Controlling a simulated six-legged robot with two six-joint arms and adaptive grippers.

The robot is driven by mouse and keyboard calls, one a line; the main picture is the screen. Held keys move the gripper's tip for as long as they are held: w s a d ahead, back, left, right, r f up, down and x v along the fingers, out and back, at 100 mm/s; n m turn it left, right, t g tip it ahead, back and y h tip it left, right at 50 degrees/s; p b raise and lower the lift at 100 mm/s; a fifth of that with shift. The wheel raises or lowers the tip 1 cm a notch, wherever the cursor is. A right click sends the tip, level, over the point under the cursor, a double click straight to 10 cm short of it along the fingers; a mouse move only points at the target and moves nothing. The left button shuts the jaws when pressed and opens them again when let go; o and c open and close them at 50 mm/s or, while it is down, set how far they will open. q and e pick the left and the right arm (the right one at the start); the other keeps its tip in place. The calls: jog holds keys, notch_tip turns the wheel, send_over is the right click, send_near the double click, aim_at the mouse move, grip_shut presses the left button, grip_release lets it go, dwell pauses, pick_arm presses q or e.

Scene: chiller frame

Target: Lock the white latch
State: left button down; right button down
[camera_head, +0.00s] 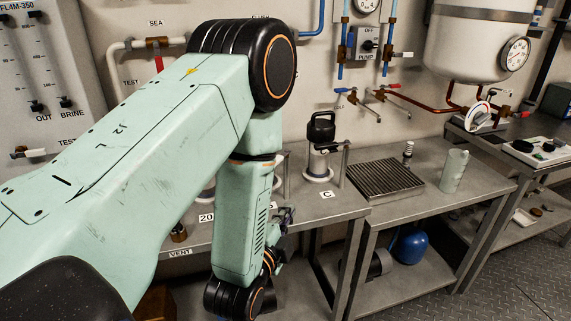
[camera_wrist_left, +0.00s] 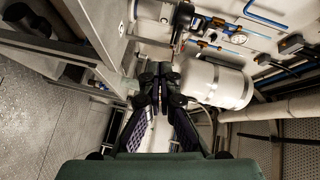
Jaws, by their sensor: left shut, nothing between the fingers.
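I cannot tell for certain which part is the white latch. A white-tipped lever (camera_head: 27,153) sits on the left wall panel, under the OUT and BRINE knobs. My left arm crosses the left and middle of the head view and hides part of the bench and wall. My left gripper (camera_head: 283,222) shows only partly beside the forearm, near the bench edge. In the left wrist view the left gripper (camera_wrist_left: 160,88) has its dark fingers together and empty, and nothing touches them. My right gripper is not in view.
A steel bench (camera_head: 330,211) carries a black-handled device (camera_head: 320,150), a ribbed plate (camera_head: 384,179) and a grey cup (camera_head: 454,171). A white tank (camera_head: 478,45) hangs on the wall; it also shows in the left wrist view (camera_wrist_left: 216,83). A blue vessel (camera_head: 410,246) sits on the lower shelf.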

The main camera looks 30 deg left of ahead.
pick_arm(q)
jog(key=w+a+r+m+t+y, duration=0.1)
jog(key=w+a+r+m, duration=0.1)
jog(key=w+a, duration=0.6)
jog(key=shift+w+a+r+y, duration=0.2)
jog(key=shift+w+y, duration=0.1)
jog(key=shift+w, duration=0.4)
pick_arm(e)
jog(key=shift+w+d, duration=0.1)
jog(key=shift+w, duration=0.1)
pick_arm(q)
jog(key=shift+d, duration=0.1)
jog(key=shift+w+f, duration=0.1)
jog(key=shift+w, duration=0.1)
